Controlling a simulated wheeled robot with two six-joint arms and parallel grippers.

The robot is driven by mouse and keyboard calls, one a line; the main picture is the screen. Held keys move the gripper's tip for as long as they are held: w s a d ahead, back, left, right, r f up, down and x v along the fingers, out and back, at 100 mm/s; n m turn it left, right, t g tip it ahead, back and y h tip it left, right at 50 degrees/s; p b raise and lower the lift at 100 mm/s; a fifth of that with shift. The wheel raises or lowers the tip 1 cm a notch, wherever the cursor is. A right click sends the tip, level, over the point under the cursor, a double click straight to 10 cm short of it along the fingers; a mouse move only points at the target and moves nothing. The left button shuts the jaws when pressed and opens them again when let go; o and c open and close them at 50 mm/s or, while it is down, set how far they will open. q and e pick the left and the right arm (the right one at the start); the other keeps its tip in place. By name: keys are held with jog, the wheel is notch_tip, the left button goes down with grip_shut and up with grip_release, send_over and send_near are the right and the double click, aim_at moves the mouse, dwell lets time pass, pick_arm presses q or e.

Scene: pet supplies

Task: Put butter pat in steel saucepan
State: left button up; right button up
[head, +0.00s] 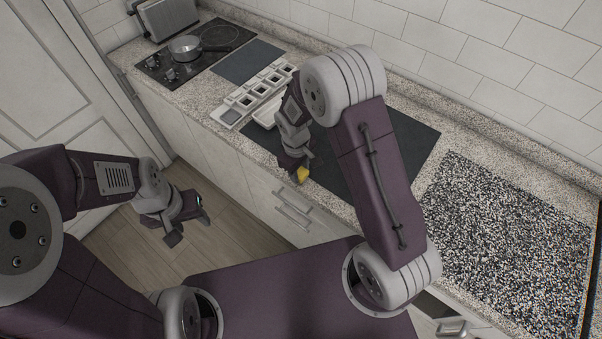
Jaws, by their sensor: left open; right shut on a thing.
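A small yellow butter pat (302,175) is between the fingertips of my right gripper (295,170), which is shut on it near the counter's front edge, by the dark mat. Whether the butter touches the counter I cannot tell. The steel saucepan (186,48) stands on the black hob at the far left of the counter, with its handle pointing right. It is well away from the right gripper. My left gripper (188,222) is open and empty, in front of the cabinets and above the wooden floor.
The black hob (160,66) has a second, bare burner. A toaster (167,17) stands behind it. A dark board (247,62) and a tray of white compartments (262,92) lie between hob and mat (400,150). A speckled panel (510,240) is at right. The tiled wall bounds the back.

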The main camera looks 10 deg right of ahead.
aim_at(303, 173)
jog(key=shift+r, duration=0.15)
jog(key=shift+r, duration=0.35)
jog(key=r, duration=0.2)
jog(key=s+r, duration=0.1)
jog(key=shift+d+r+b, duration=0.3)
jog(key=shift+r+b, duration=0.1)
jog(key=s+d+r, duration=0.4)
jog(key=s+r, duration=0.2)
jog(key=s, duration=0.3)
jog(key=shift+s+d+b, duration=0.25)
jog(key=shift+s+b, duration=0.05)
jog(key=shift+r, duration=0.1)
